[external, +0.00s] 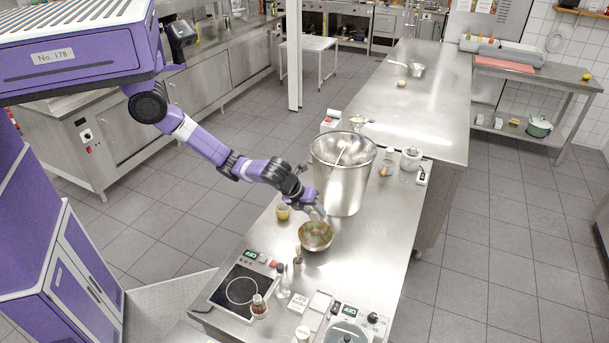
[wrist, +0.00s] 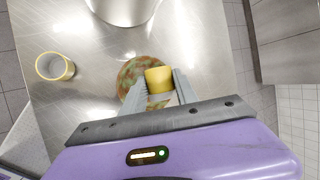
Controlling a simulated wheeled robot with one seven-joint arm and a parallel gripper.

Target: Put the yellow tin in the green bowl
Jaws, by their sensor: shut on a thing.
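A yellow tin (wrist: 158,80) is between the fingertips of my gripper (wrist: 154,88) in the wrist view, and the gripper is shut on it. In that view the tin overlaps the bowl (wrist: 131,72), which has a mottled green and reddish-brown inside. In the external view my gripper (external: 316,211) is at the far rim of the bowl (external: 316,236), and the held tin cannot be made out there. The tin's height over the bowl is hard to tell. My fingers and the tin hide part of the bowl.
A yellow cup-like container (external: 283,211) stands left of the bowl; it also shows in the wrist view (wrist: 55,66). A large steel pot (external: 340,185) stands just behind the bowl. A hot plate (external: 243,289) and several bottles are nearer. Bare steel counter (external: 375,245) lies to the right.

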